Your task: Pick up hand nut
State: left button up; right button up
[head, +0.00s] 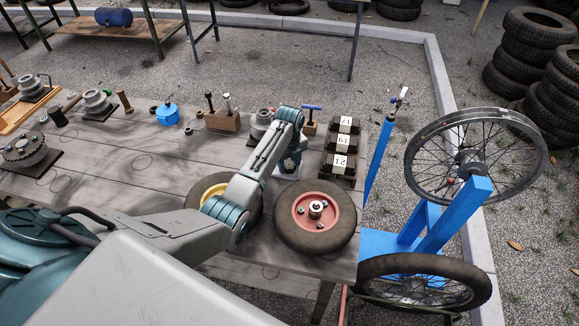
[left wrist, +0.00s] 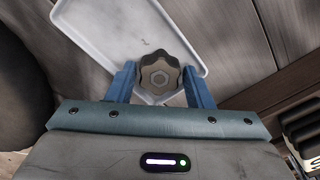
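The hand nut (left wrist: 160,76) is a grey-brown lobed knob, seen from above in the left wrist view. It lies between the two blue fingers of my left gripper (left wrist: 160,80), with a finger close on each side. I cannot tell whether the fingers press on it. A white tray (left wrist: 95,35) shows behind and below the nut; I cannot tell if the nut touches it. In the head view my left gripper (head: 290,165) points down at the bench, and the nut is hidden there. My right gripper is not in view.
A small red-hubbed wheel (head: 290,237) lies just in front of my left gripper, with a yellow-hubbed wheel (head: 207,188) partly behind my arm. Numbered black bins (head: 340,163) stand close on the right. A blue wheel stand (head: 452,222) is beyond the wooden bench (head: 120,187).

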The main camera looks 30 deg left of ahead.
pick_arm(q)
jog(key=shift+r, duration=0.1)
jog(key=c, duration=0.6)
